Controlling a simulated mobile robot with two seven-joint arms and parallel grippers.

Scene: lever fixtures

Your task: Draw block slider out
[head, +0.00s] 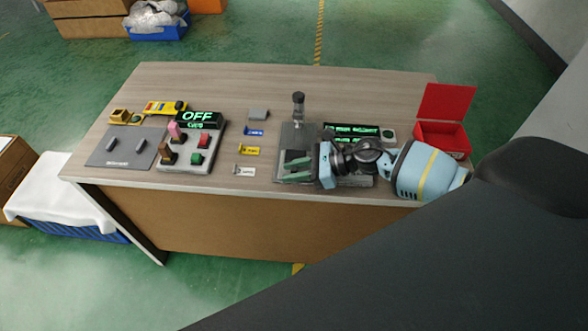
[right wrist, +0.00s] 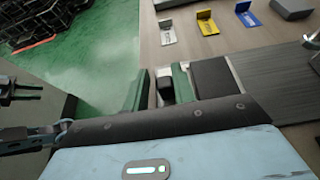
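A grey slider fixture (head: 297,135) stands right of centre on the table, with a dark upright post (head: 298,105) at its back. My right gripper (head: 292,164) reaches in from the right, low over the front of this fixture. In the right wrist view its green fingers (right wrist: 160,88) stand apart on either side of a small dark block (right wrist: 165,92) with a white part behind it. The right-hand finger is close to the block; a gap shows at the other finger. I cannot tell whether either touches. The arm hides part of the fixture. My left gripper is not seen.
Left are a switch box (head: 190,158) with coloured knobs, an OFF display (head: 198,120) and a grey plate (head: 125,150). White (head: 244,172), yellow (head: 249,151) and blue (head: 254,132) tags lie beside the fixture. An open red box (head: 441,135) stands at the right.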

